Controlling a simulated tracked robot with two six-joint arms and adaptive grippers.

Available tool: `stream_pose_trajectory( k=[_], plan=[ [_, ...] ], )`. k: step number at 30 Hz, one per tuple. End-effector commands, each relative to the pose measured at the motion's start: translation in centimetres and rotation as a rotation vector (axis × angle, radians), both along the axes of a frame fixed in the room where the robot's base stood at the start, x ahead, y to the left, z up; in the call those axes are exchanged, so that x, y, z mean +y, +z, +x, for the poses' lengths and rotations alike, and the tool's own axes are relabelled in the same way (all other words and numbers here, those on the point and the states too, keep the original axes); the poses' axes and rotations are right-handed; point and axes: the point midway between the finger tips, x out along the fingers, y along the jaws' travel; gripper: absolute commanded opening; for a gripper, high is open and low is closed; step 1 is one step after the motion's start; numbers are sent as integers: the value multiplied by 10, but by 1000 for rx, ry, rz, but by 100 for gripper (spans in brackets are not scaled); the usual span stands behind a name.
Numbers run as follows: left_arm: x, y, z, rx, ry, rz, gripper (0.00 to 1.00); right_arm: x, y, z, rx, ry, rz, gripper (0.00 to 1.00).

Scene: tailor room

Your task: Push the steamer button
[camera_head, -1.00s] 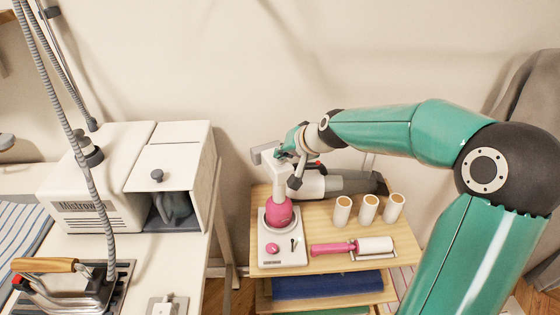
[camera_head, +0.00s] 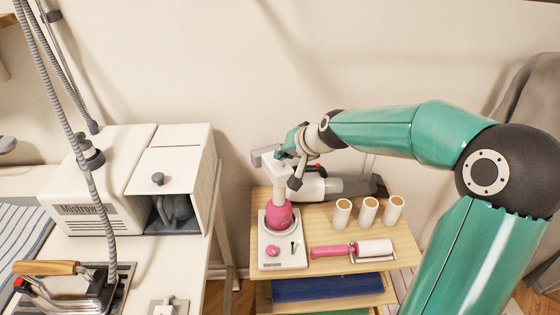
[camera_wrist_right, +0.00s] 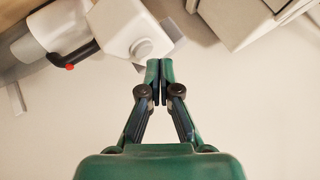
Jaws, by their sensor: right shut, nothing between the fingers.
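The steamer (camera_head: 278,212) stands upright on the small wooden table, with a white head, a pink round body and a white base. In the right wrist view its white head (camera_wrist_right: 118,28) carries a round white button (camera_wrist_right: 141,48). My right gripper (camera_head: 281,154) is beside the top of the steamer head in the head view. In the right wrist view the gripper (camera_wrist_right: 159,62) is shut and empty, its tips close to the button. I cannot tell whether they touch. My left gripper is not in view.
The wooden table (camera_head: 325,218) also holds a pink-handled lint roller (camera_head: 345,250), several white rolls (camera_head: 367,210) and a grey-white handheld vacuum (camera_head: 340,186). A white Mistrowave machine (camera_head: 90,205) and an iron (camera_head: 60,285) stand on the left table. The wall is close behind.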

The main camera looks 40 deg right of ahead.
Motion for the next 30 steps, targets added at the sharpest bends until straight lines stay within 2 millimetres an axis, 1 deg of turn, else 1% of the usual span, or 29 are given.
stream_pose_trajectory(
  k=[11,14,27,30],
  plan=[
    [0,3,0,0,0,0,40,0,4,0,0,0,0,0],
    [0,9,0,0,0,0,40,0,10,0,0,0,0,0],
    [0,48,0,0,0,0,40,0,55,0,-1,1,0,0],
    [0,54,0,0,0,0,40,0,61,0,0,0,0,0]
  ],
)
